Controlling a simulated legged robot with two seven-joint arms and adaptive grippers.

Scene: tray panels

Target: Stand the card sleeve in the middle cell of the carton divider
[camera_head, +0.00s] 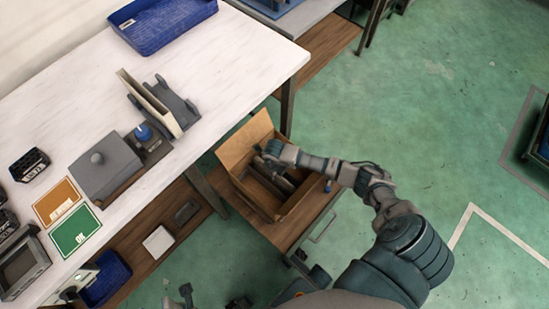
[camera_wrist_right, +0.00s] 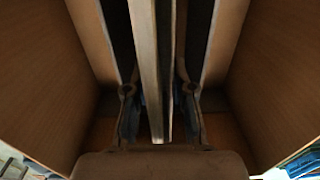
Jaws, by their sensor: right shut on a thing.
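The open brown carton (camera_head: 243,153) stands on a low wooden surface beside the white table. My right gripper (camera_head: 264,160) reaches down into it. In the right wrist view my right gripper (camera_wrist_right: 158,95) is shut on the card sleeve (camera_wrist_right: 152,50), a pale slab held on edge between the fingers. Divider panels (camera_wrist_right: 92,35) run along both sides of the sleeve, with carton walls (camera_wrist_right: 40,80) outside them. The sleeve's lower end is out of sight, so I cannot tell whether it touches the bottom. What looks like my left gripper (camera_head: 180,296) shows at the bottom edge, its jaws unclear.
The white table (camera_head: 225,60) holds a blue bin (camera_head: 165,25), a grey holder with an upright panel (camera_head: 155,103), a grey box (camera_head: 105,165) and orange and green cards (camera_head: 75,230). A table leg (camera_head: 288,105) stands close to the carton. Green floor is open at the right.

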